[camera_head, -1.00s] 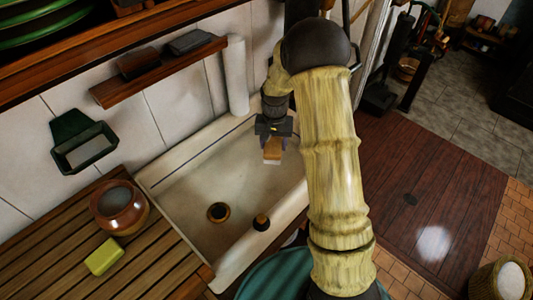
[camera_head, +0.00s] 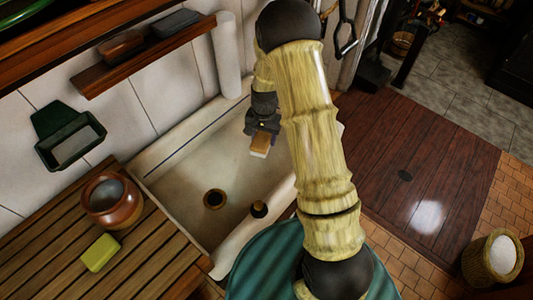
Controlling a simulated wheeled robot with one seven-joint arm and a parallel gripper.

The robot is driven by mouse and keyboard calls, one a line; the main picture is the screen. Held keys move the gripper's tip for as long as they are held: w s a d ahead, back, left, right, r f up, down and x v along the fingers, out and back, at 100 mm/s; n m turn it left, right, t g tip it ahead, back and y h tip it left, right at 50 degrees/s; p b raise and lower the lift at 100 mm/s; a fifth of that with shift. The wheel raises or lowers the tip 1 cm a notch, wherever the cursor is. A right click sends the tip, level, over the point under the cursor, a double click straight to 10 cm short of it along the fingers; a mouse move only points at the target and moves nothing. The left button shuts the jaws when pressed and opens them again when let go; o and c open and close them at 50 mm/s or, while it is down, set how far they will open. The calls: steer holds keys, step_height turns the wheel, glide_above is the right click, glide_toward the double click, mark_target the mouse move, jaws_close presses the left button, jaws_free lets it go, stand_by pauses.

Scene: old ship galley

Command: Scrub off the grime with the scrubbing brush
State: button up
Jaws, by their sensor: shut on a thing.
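My gripper (camera_head: 262,132) is shut on the scrubbing brush (camera_head: 260,146), a small block with a tan wooden body and a pale lower side. The brush hangs over the far right part of the white sink (camera_head: 188,180). I cannot tell whether it touches the sink. The sink's floor looks beige and faintly stained; I cannot make out a distinct patch of grime. My arm covers part of the sink's right side.
A dark drain (camera_head: 214,199) and a small dark stopper (camera_head: 259,209) are in the sink. A brown pot (camera_head: 112,203) and a yellow sponge (camera_head: 100,253) stand on the slatted wooden counter (camera_head: 150,262). A wooden shelf (camera_head: 140,62) and a green wall holder (camera_head: 68,137) are on the wall.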

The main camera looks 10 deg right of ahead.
steer(key=s+f+m, duration=0.3)
steer(key=f, duration=0.2)
steer(key=shift+s+f, duration=0.15)
steer(key=shift+f, duration=0.25)
steer(key=shift+d, duration=0.1)
